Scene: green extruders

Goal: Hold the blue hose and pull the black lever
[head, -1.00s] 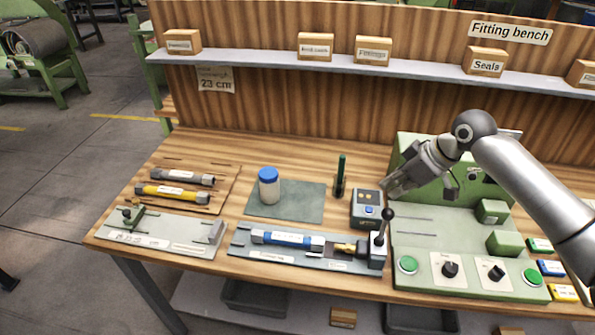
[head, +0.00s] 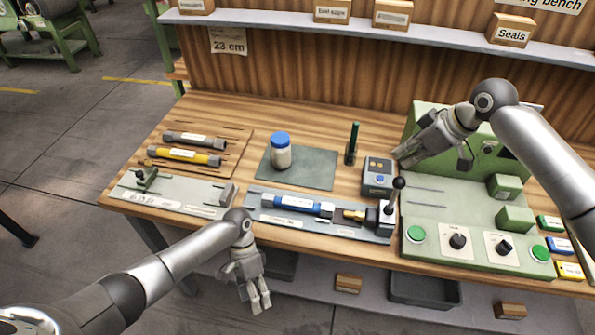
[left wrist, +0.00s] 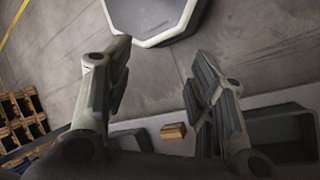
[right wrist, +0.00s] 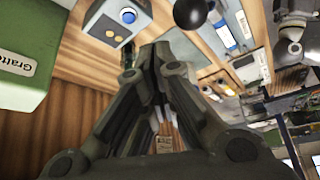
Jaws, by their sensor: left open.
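The blue hose (head: 298,205) lies in a grey fixture (head: 262,225) at the front of the bench, its right end facing a brass fitting (head: 354,214). The black lever (head: 398,185) stands upright at the fixture's right end; its round knob (right wrist: 190,12) shows in the right wrist view. My left gripper (head: 262,303) is open and empty, pointing down in front of the bench edge, below the hose. The left wrist view shows its spread fingers (left wrist: 160,65) over the floor. My right gripper (head: 401,158) is shut, with nothing visible in it, above the bench behind the lever.
A green machine (head: 470,240) with buttons and knobs stands right of the lever. A small device (head: 378,175) with a blue button, a blue-lidded jar (head: 281,152) and a dark green upright piece (head: 352,143) stand behind the fixture. Grey and yellow hoses (head: 184,155) lie left.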

